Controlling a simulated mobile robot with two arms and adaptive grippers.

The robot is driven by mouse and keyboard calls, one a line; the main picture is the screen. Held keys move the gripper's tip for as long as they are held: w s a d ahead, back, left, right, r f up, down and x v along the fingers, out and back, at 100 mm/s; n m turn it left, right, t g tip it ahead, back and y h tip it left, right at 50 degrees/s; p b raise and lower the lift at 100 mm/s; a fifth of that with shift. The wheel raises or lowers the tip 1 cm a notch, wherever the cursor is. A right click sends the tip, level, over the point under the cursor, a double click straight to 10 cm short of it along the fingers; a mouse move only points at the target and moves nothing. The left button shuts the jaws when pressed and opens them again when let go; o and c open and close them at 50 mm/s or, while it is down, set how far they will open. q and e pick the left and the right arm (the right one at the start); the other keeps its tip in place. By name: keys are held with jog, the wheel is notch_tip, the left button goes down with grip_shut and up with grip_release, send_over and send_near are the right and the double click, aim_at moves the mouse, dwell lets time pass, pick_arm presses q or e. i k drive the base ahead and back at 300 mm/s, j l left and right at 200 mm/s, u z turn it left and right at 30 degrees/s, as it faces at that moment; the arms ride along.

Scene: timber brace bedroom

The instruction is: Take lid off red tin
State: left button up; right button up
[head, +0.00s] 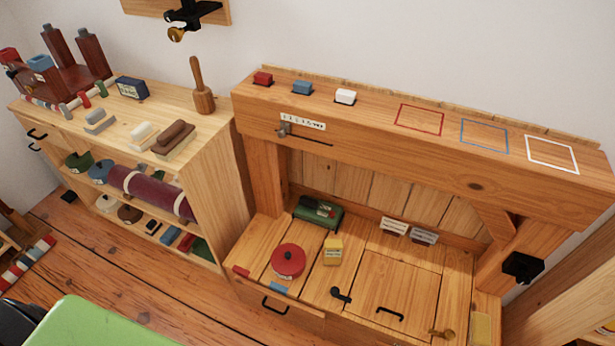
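The red tin (288,261) stands on the low wooden bench top, left of its middle. It is round and seen from above. Its lid is on, with a small dark knob in the centre. The tin's side is mostly hidden under the lid from this angle. Neither of my grippers is in the head view, and nothing touches the tin.
A yellow box (333,252) stands just right of the tin, and a green case (318,211) lies behind. A thick timber beam (450,150) overhangs the bench's back. A shelf unit (205,160) stands left. Bare bench planks lie around the tin.

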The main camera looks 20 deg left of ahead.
aim_at(287, 259)
jog(key=u, duration=0.75)
